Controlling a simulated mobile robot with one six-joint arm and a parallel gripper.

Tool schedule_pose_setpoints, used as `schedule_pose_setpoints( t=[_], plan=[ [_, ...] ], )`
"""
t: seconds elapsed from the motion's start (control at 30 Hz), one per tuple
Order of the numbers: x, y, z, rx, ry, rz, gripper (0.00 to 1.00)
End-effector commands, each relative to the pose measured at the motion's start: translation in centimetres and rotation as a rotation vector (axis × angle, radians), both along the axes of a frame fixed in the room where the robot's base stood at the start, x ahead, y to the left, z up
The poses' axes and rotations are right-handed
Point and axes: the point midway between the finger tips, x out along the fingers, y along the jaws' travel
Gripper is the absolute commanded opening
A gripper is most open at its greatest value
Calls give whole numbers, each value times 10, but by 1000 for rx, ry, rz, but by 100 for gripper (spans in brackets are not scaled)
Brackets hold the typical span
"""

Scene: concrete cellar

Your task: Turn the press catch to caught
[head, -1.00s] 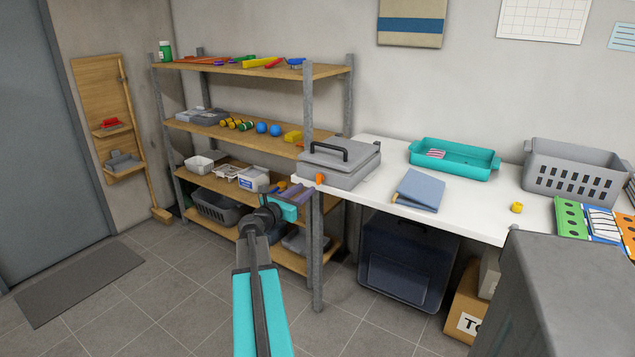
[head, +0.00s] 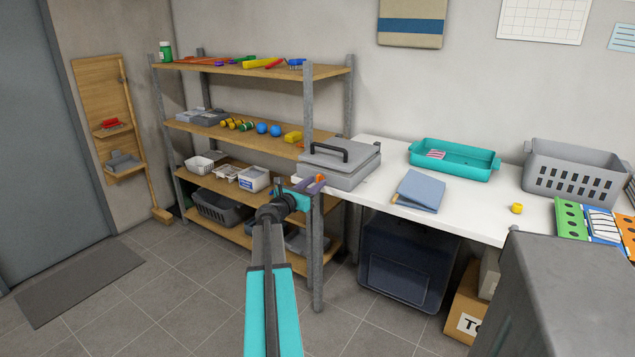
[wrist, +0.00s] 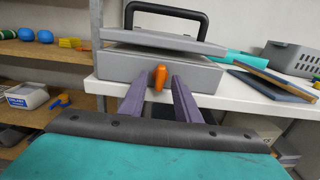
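The press (head: 345,160) is a grey box with a hinged lid and a black handle, on the left end of the white table. Its lid sits slightly tilted above the base in the wrist view (wrist: 160,68). The catch (wrist: 159,77) is a small orange lever on the front face, roughly upright with a slight lean. My gripper (wrist: 157,88) has its two purple fingers apart, one on each side of the catch. I cannot tell whether either finger touches it. In the head view my gripper (head: 312,184) covers most of the catch.
The shelf rack (head: 312,220) stands close on the left, its post near my arm.

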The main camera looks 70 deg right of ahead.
Motion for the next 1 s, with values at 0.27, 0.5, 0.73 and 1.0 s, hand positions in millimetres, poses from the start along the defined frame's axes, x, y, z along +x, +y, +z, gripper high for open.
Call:
schedule_pose_setpoints(
  t=[0.27, 0.5, 0.73, 1.0],
  plan=[
    [0, 0, 0, 0, 0, 0, 13],
    [0, 0, 0, 0, -1, -1, 0],
    [0, 0, -2, -8, -32, -1, 0],
    [-1, 0, -1, -28, -104, -1, 0]
  ],
)
